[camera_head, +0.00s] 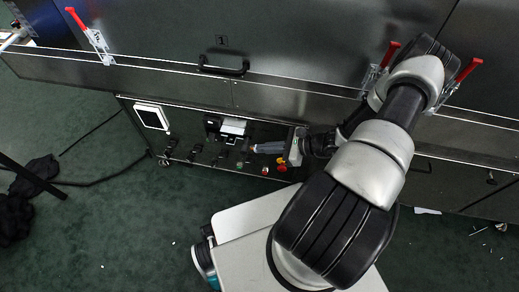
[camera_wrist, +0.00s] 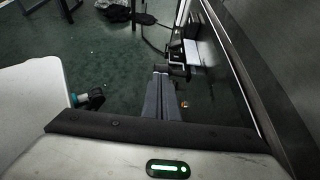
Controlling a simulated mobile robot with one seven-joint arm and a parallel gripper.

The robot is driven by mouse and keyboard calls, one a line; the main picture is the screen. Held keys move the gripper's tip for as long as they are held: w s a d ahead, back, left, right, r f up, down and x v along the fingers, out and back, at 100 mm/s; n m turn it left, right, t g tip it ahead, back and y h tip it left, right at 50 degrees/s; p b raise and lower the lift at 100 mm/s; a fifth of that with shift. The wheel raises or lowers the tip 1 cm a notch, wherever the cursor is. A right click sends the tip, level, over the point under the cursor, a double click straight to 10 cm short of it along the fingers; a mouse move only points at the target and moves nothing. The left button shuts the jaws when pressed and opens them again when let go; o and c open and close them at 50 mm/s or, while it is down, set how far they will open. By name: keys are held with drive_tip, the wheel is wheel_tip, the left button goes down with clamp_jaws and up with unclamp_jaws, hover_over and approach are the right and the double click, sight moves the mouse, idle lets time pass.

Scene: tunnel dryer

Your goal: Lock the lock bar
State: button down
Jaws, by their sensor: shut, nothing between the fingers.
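My gripper (camera_head: 256,148) is shut and empty, in front of the lower control panel, with its fingers pointing left along it. Its closed fingers also show in the wrist view (camera_wrist: 161,78). A black fitting with a white part (camera_head: 233,127) sticks out of the panel just left of and above the fingertips. It also shows just beyond the fingertips in the wrist view (camera_wrist: 190,52). I cannot tell whether this fitting is the lock bar, or whether the fingers touch it. No other part is clearly the lock bar.
Red-handled clamps (camera_head: 88,32) sit along the dryer's edge, at the left and behind my arm. A black handle (camera_head: 223,67) is on the upper panel. Red and yellow buttons (camera_head: 282,162) sit below my gripper. A white-framed display (camera_head: 151,116) is left. Cables cross the green floor.

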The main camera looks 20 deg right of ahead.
drive_tip(key=p+v, duration=0.1)
drive_tip(key=v, duration=0.9)
drive_tip(key=shift+s+d+p, duration=0.2)
drive_tip(key=shift+d+p, duration=0.1)
drive_tip(key=shift+d, duration=0.05)
drive_tip(key=shift+r, duration=0.1)
